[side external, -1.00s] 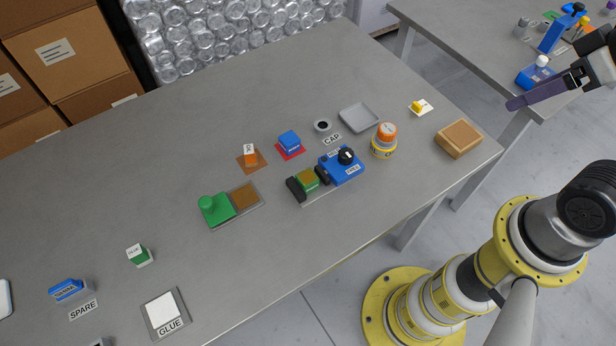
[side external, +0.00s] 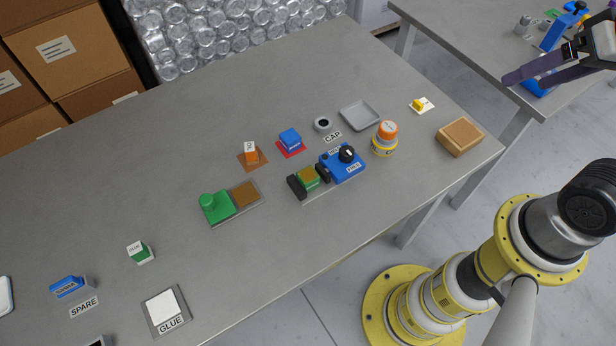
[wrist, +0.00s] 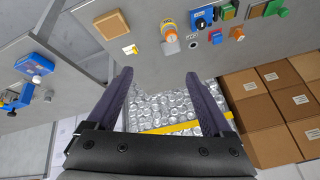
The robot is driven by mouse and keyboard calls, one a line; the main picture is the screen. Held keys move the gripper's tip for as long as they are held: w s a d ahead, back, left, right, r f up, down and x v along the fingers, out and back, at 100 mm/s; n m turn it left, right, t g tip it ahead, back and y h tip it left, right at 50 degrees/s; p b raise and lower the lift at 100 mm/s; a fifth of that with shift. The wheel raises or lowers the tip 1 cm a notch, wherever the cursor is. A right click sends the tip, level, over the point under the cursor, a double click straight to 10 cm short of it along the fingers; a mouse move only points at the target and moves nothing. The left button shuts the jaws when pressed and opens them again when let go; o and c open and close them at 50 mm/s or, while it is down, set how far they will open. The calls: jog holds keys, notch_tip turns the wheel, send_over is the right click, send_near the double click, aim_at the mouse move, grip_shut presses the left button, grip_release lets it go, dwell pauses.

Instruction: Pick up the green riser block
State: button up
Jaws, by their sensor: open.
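Several green things lie on the grey table, and I cannot tell for sure which is the riser block. A green block with a round knob (side external: 214,207) sits at the left of a flat plate beside a brown pad. A green block with a brownish top (side external: 308,177) sits between the black jaws of a blue press-like fixture (side external: 343,164). A small green block with a white label (side external: 140,253) stands alone at lower left. My gripper (side external: 522,84) is open and empty, far right of them beyond the table edge; its two purple fingers show apart in the wrist view (wrist: 158,78).
An orange-topped yellow container (side external: 384,140), a wooden block (side external: 460,138), a grey tray (side external: 359,116) and a blue block on a red mat (side external: 290,140) stand toward the right. A second table (side external: 450,40) is behind my gripper. The table's far middle is clear.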

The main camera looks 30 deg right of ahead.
jog(key=w+a+r+m+g+y, duration=0.1)
jog(key=w+a+m, duration=0.2)
jog(key=w+m, duration=0.4)
jog(key=w+a+r+m, duration=0.2)
jog(key=w+a+m, duration=0.15)
jog(key=w, duration=0.45)
jog(key=m+g+h, duration=0.1)
jog(key=m+g, duration=0.2)
jog(key=g, duration=0.2)
send_over(308, 174)
notch_tip(308, 174, down, 30)
jog(key=shift+a+f, duration=0.1)
jog(key=shift+a, duration=0.05)
jog(key=shift+s+f, duration=0.1)
jog(key=shift+f, duration=2.65)
grip_shut()
